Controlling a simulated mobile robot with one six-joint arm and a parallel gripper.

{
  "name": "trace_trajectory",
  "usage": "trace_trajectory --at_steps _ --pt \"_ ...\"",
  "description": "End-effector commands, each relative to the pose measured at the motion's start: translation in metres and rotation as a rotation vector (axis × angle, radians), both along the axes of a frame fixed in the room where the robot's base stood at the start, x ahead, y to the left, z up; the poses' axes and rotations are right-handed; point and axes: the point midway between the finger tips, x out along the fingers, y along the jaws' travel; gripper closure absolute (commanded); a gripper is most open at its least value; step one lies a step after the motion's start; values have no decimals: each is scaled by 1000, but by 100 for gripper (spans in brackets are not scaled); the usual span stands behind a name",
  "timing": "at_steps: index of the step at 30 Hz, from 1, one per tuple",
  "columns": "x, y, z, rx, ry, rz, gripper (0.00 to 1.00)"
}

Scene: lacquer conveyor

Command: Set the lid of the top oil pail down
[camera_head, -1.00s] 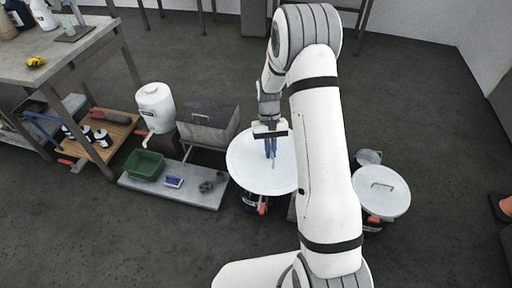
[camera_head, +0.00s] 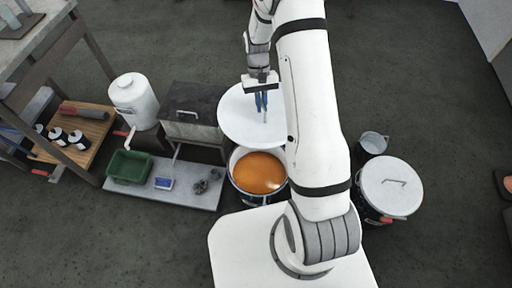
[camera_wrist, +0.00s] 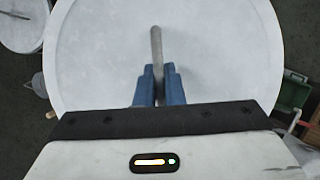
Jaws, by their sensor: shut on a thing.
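The round white lid (camera_head: 250,115) hangs above and behind the open oil pail in the head view. My gripper (camera_head: 261,103) is shut on the lid's handle (camera_wrist: 157,55); the blue fingers close on it from both sides in the wrist view. The lid (camera_wrist: 220,55) fills most of the wrist view below the fingers. The open oil pail (camera_head: 236,182) stands on the floor and shows orange-brown oil (camera_head: 260,173) inside. My arm hides part of the lid's right side.
A second pail with a white lid (camera_head: 391,185) stands at right, a small grey bucket (camera_head: 373,143) behind it. At left, a low grey platform (camera_head: 198,199) bears a green tub (camera_head: 130,165); near it are a white container (camera_head: 134,98) and a dark box (camera_head: 195,113). The floor behind is clear.

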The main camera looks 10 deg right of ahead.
Motion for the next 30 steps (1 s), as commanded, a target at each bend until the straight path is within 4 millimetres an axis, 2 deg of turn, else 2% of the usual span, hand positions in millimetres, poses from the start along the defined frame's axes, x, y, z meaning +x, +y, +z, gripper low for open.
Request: trace_trajectory --at_steps 7,11,14,30 --pt "0 6 0 0 0 15 100" --pt "-1 7 -10 -1 -1 39 100" --pt "-2 7 -29 -5 -6 90 100" --pt "-8 3 -172 -18 -22 580 100"
